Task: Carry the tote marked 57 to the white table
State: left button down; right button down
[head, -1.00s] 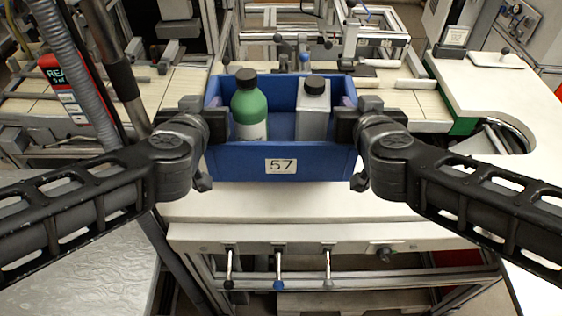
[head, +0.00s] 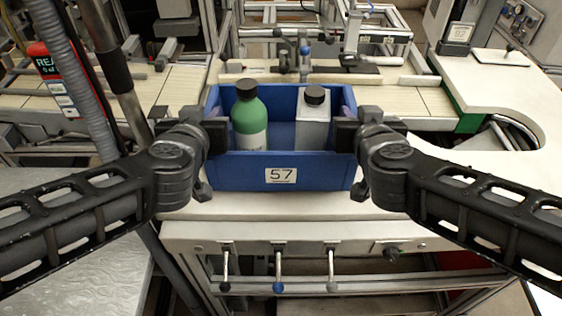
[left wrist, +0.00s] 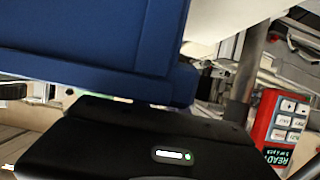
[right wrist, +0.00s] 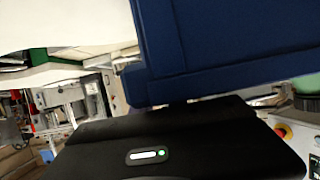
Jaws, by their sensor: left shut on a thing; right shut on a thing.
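The blue tote marked 57 (head: 231,176) is upright in the middle of the head view, its label facing me. It holds a green bottle with a black cap (head: 249,120) and a grey-white container with a black cap (head: 313,122). My left gripper (head: 216,136) is shut on the tote's left side and my right gripper (head: 346,135) on its right side. The tote's blue wall also fills much of the left wrist view (left wrist: 90,35) and right wrist view (right wrist: 230,40). The white table (head: 300,208) shows below and in front of the tote; I cannot tell whether they touch.
Levers (head: 278,270) hang from the table's front edge. A slatted conveyor (head: 415,100) and metal frames lie behind. A white worktop with a curved cutout (head: 500,90) is at right. A red sign (head: 52,75) and hoses stand at left.

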pick_arm(q)
jog(key=c, duration=1.3)
grip_release()
pick_arm(e)
jog(key=c, duration=1.3)
grip_release()
pick_arm(q)
jog(key=shift+s, duration=0.1)
jog(key=v, duration=0.7)
jog(key=shift+s, duration=0.2)
pick_arm(e)
jog(key=shift+s, duration=0.1)
jog(key=shift+v, duration=3.7)
pick_arm(q)
jog(key=shift+r, duration=0.1)
